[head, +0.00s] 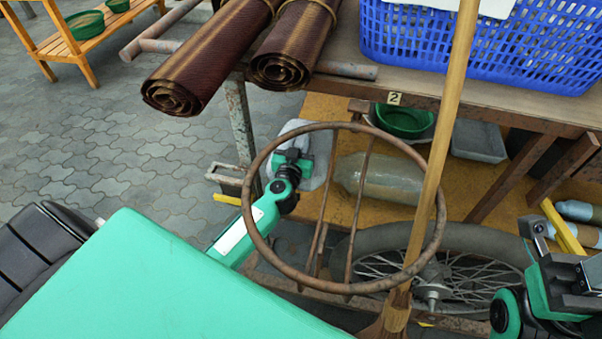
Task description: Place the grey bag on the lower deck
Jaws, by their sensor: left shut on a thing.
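The grey bag (320,172) is at the left end of the lower deck (313,108), a yellow-brown board under the cart's top. My left gripper (293,160) is shut on the bag and partly covers it. I see them through and beside a rusty hoop. I cannot tell whether the bag touches the deck. Part of my right gripper and wrist (562,280) shows at the lower right edge; its jaws are not clear.
A rusty hoop (260,238) and a wooden pole (445,125) stand in front of the deck. A pale bottle-shaped thing (382,180), a green bowl (405,120) and a grey tray (479,141) are on the deck. A spoked wheel (470,238) is below. Rolled mats (215,50) overhang above.

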